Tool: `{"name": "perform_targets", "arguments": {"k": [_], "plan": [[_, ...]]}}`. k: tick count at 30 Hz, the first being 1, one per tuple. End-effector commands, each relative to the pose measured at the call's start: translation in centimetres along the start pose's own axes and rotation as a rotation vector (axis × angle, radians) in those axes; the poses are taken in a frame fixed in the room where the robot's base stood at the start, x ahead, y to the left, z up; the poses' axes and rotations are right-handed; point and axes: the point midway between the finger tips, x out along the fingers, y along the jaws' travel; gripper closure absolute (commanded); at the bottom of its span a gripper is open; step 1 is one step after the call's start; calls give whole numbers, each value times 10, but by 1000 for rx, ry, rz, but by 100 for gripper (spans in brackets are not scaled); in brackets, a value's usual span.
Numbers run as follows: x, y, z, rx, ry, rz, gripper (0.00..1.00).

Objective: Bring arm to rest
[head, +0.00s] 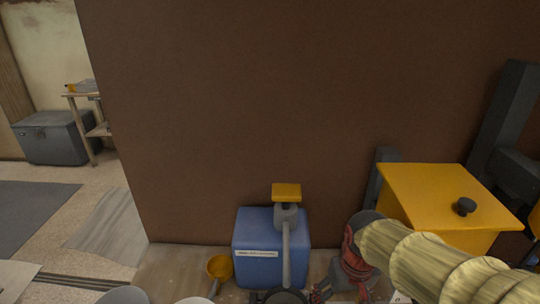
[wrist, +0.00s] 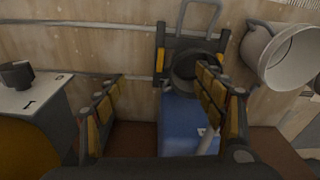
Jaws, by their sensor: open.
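My gripper (wrist: 160,78) shows in the wrist view with its two black and yellow padded fingers spread wide apart. Nothing is held between them. A blue box (wrist: 180,125) shows beyond and between the fingers. In the head view my arm, in a pale ribbed sleeve, reaches in from the lower right and bends down at a red and grey wrist part. The fingers are hard to make out there, low in the picture to the right of the blue box (head: 257,240).
A grey post with a yellow top (head: 286,192) stands at the blue box. A yellow scoop (head: 220,267) is left of it. A yellow bin (head: 450,200) stands close behind my arm. A brown wall (head: 290,90) rises behind. A white bucket-like thing (wrist: 284,57) is right in the wrist view.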

Motion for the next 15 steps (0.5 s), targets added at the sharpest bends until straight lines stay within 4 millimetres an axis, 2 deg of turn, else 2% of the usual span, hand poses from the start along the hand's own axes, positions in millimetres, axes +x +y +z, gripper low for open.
{"name": "perform_targets", "arguments": {"k": [1,3,9,12,15], "plan": [[-15,2,15,22,40,5,30],[-32,4,34,50,91,11,30],[-70,9,76,80,243,27,30],[-87,10,85,86,312,32,30],[-104,11,86,90,368,36,30]]}}
